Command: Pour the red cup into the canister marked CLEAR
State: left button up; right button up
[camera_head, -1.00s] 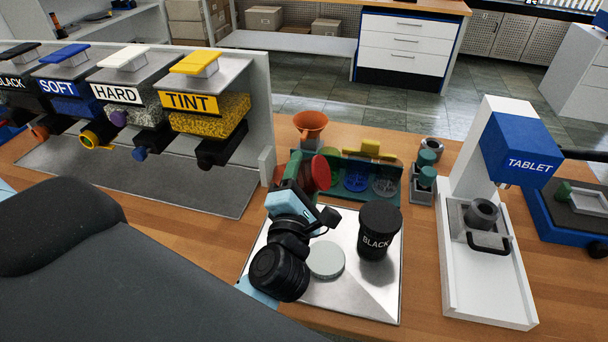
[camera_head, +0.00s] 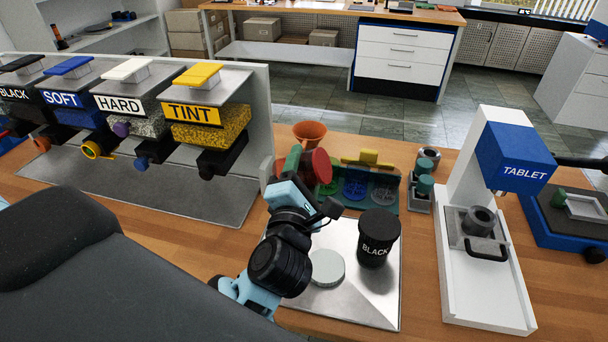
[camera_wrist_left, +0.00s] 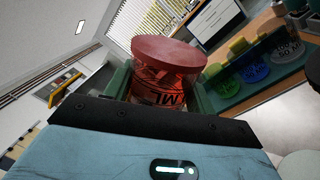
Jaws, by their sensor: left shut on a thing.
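The red cup (camera_head: 317,167) is held in my left gripper (camera_head: 300,165), whose green fingers close on both sides of it. The left wrist view shows the red cup (camera_wrist_left: 168,72) between the fingers, with measuring marks on its wall and a flat round red end facing up in that picture. In the head view this end faces the camera, so the cup looks tilted. It is in the air over the back of the metal tray, left of the BLACK canister (camera_head: 376,250). I see no label reading CLEAR. My right gripper is out of view.
A pale round disc (camera_head: 327,267) is on the metal tray (camera_head: 365,306). Hoppers such as TINT (camera_head: 205,125) are left, the TABLET press (camera_head: 515,160) right.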

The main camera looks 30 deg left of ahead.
pick_arm(q)
jog(key=m, duration=0.4)
jog(key=m+h, duration=0.1)
jog(key=m, duration=0.2)
jog(key=shift+r, duration=0.35)
jog(key=m, duration=0.3)
jog(key=m+h, duration=0.1)
jog(key=m, duration=0.2)
jog(key=shift+r+t, duration=0.2)
jog(key=shift+t, duration=0.1)
jog(key=m, duration=0.2)
jog(key=m+h, duration=0.1)
jog(key=m, duration=0.4)
jog(key=shift+r, duration=0.3)
jog(key=m, duration=0.3)
jog(key=m+g, duration=0.1)
jog(key=m, duration=0.1)
jog(key=shift+r+m+h, duration=0.2)
jog(key=shift+m+h, duration=0.2)
